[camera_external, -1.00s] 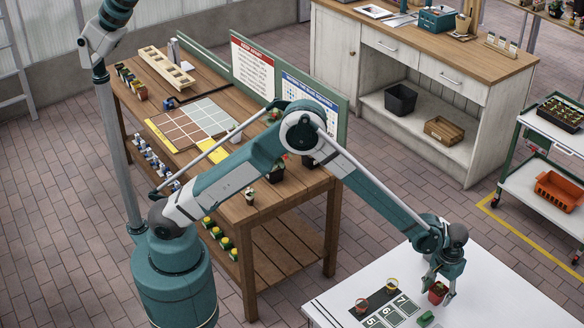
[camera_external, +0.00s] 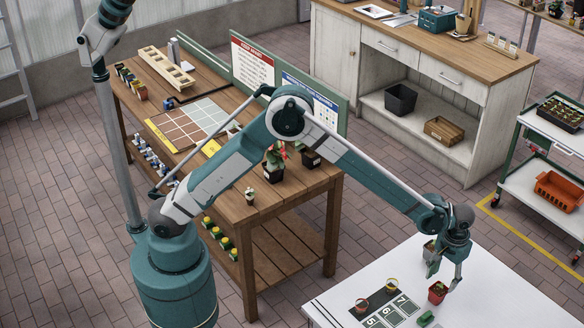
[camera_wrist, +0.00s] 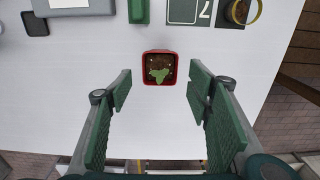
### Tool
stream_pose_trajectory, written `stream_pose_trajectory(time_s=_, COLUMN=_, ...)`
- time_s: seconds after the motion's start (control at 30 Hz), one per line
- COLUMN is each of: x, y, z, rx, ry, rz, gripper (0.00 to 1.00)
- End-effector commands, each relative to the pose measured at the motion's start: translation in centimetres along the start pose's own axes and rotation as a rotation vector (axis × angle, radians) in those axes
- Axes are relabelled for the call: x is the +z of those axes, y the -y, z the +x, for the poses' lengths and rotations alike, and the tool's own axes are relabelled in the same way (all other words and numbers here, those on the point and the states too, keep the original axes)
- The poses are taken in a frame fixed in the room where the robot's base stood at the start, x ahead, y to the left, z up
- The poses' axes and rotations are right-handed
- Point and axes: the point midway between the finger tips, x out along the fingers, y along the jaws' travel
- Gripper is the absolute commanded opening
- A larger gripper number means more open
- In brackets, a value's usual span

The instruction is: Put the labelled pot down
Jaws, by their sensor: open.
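A small red square pot (camera_external: 437,292) with dark soil and a green seedling stands on the white table (camera_external: 500,300), right of the dark number mat. In the wrist view the pot (camera_wrist: 160,68) sits upright beyond my fingertips, centred between them. No label on it can be made out. My gripper (camera_external: 444,271) is open and empty above the pot, with clear gaps on both sides in the wrist view (camera_wrist: 158,88).
The dark mat (camera_external: 379,307) with numbered squares and round pots lies left of the red pot. A green block (camera_external: 426,318) lies near it. A wooden bench (camera_external: 290,185) with plants stands behind to the left. The table right of the pot is clear.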

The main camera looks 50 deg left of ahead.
Motion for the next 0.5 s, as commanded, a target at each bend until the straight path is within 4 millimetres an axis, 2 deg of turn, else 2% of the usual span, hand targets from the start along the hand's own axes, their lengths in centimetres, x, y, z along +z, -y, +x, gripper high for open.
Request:
stream_pose_trajectory(time_s=0.2, x=0.0, y=0.0, z=-2.7, rx=0.0, ry=0.0, rz=0.0, gripper=0.5)
stream_pose_trajectory(time_s=0.5, x=0.0, y=0.0, z=-3.8, rx=0.0, ry=0.0, rz=0.0, gripper=0.5)
